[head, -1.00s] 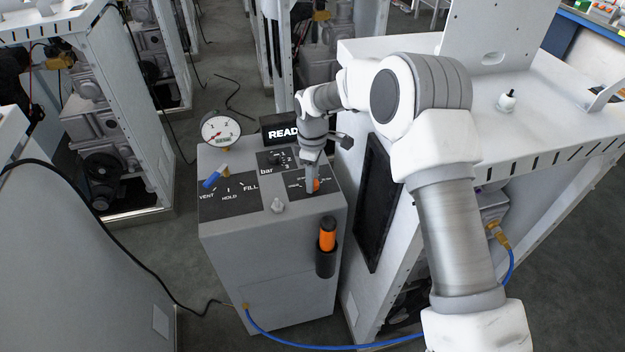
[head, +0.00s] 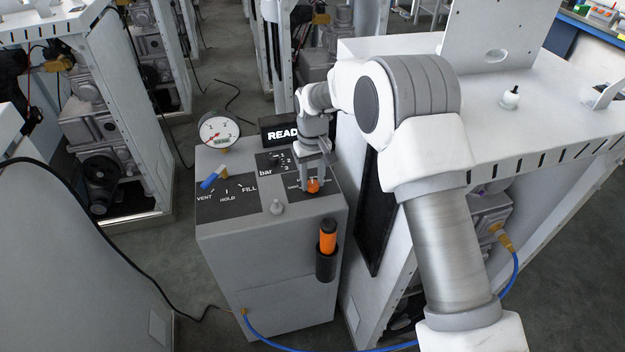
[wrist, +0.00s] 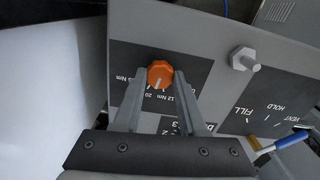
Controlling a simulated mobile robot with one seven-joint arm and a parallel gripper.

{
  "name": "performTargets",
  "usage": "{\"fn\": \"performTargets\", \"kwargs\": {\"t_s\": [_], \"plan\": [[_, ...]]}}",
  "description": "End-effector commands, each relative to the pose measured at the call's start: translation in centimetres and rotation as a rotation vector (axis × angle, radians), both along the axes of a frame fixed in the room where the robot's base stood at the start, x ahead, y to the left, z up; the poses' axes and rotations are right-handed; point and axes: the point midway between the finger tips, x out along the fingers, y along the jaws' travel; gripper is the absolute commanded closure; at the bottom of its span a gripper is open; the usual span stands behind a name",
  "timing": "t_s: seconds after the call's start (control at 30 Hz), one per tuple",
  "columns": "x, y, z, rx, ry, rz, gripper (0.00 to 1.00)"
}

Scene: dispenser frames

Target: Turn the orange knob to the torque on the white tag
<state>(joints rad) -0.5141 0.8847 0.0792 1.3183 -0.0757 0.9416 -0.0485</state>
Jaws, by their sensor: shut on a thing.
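The orange knob (head: 313,187) is on the sloped top panel of the grey dispenser cabinet (head: 270,290). In the wrist view the knob (wrist: 160,74) is a faceted orange disc with a pale pointer line, on a black plate with small torque markings, among them 12 and 20. My gripper (head: 312,183) reaches down from above, with one finger on each side of the knob, shut on it. The fingers (wrist: 159,84) also show in the wrist view. I cannot make out a white tag with a readable torque.
A blue-handled lever (head: 213,178), a round gauge (head: 219,130), a hex-shaped stud (head: 277,207) and a display (head: 285,131) share the dispenser top. An orange-handled tool (head: 327,236) sits in a black holder on the front. A white machine frame (head: 480,130) stands close on the right.

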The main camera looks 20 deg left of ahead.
Motion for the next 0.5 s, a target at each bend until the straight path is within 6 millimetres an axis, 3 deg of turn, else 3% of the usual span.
{"fn": "performTargets", "kwargs": {"t_s": [0.5], "plan": [[0.03, -0.01, 0.06, 0.001, -0.001, -0.188, 1.0]]}}
